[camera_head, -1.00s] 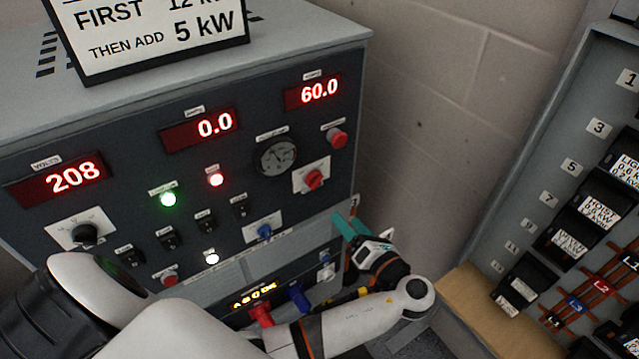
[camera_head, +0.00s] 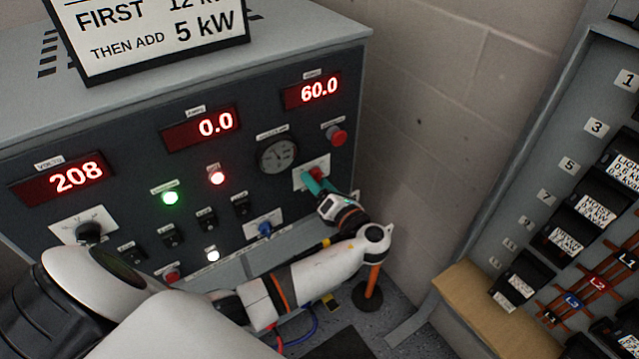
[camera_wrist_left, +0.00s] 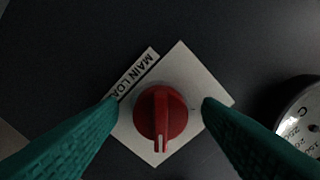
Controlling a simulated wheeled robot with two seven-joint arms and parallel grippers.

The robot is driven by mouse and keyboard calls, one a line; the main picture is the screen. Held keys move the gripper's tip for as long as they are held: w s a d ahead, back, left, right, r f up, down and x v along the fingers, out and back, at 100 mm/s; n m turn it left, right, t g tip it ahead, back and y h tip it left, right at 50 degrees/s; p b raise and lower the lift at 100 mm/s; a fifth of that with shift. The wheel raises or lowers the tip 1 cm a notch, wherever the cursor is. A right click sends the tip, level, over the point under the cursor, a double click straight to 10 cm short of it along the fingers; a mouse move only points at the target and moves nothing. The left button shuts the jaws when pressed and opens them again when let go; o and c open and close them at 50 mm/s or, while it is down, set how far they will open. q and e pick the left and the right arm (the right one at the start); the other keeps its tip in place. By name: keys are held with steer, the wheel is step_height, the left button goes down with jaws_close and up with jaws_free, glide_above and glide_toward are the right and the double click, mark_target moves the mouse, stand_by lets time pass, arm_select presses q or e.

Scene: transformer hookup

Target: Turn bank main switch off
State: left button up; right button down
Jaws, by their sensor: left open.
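A red rotary knob on a white square plate shows in the left wrist view (camera_wrist_left: 160,113), with a label reading "MAIN LOA..." beside it (camera_wrist_left: 134,75). In the head view the knob (camera_head: 318,172) is partly covered by my left gripper (camera_head: 314,182). The gripper's teal fingers are open, one on each side of the knob in the wrist view (camera_wrist_left: 150,118), apart from it as far as I can tell. The knob's white mark points toward the bottom of the wrist view. My right gripper is not in view.
A red push button (camera_head: 336,135) sits just above the knob, and a round gauge (camera_head: 277,155) to its left. The panel displays (camera_head: 200,128) read 208, 0.0 and 60.0. A breaker panel (camera_head: 560,150) stands at the right. A block wall (camera_head: 440,100) is behind.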

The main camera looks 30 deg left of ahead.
arm_select(q)
steer(key=c, duration=0.9)
steer(key=shift+c, duration=0.2)
